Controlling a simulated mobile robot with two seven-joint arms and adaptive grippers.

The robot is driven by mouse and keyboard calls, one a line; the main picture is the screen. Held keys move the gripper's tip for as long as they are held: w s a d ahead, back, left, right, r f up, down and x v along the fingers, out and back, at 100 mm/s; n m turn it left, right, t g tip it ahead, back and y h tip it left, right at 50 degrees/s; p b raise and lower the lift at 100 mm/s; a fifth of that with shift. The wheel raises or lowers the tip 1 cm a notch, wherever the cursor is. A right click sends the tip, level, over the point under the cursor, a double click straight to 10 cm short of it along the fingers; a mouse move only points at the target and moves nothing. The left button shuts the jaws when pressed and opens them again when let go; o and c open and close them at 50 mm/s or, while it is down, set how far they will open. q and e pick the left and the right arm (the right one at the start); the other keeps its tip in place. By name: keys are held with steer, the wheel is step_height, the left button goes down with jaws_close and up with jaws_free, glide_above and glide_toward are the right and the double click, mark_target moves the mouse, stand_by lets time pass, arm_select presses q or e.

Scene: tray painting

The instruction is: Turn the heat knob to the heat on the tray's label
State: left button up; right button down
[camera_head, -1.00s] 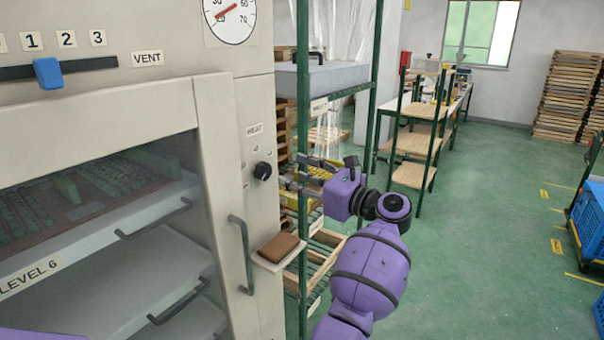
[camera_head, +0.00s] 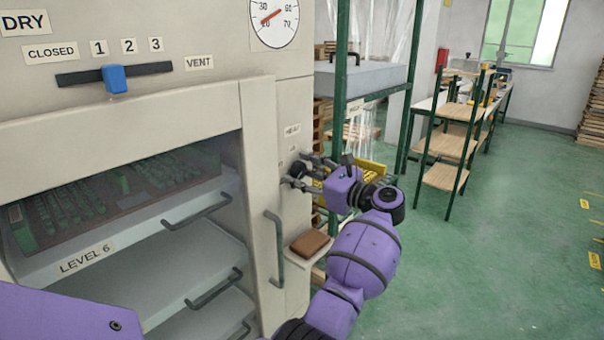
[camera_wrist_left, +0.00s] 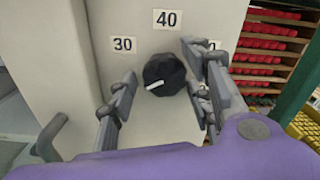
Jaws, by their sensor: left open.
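The dark round heat knob (camera_head: 297,168) is on the cabinet's front under the HEAT label (camera_head: 292,130). In the left wrist view the knob (camera_wrist_left: 164,74) has a white mark at its lower left. The plates 30 (camera_wrist_left: 123,44) and 40 (camera_wrist_left: 166,19) show above it, and a plate at the right is partly hidden by a finger. My left gripper (camera_wrist_left: 163,92) is open, its fingers on either side of the knob; contact is unclear. A tray (camera_head: 120,200) with green pieces lies inside the cabinet above LEVEL 6; I cannot read its label.
A blue vent slider (camera_head: 115,79) sits near 1 on the cabinet. A dial (camera_head: 274,20) is above the knob. A door handle (camera_head: 276,248) and a small ledge with a brown block (camera_head: 310,243) are below the gripper. A green rack (camera_head: 341,60) stands close at the right.

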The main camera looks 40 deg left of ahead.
arm_select(q)
steer(key=shift+f, duration=0.1)
steer(key=c, duration=1.1)
steer(key=shift+o, duration=0.2)
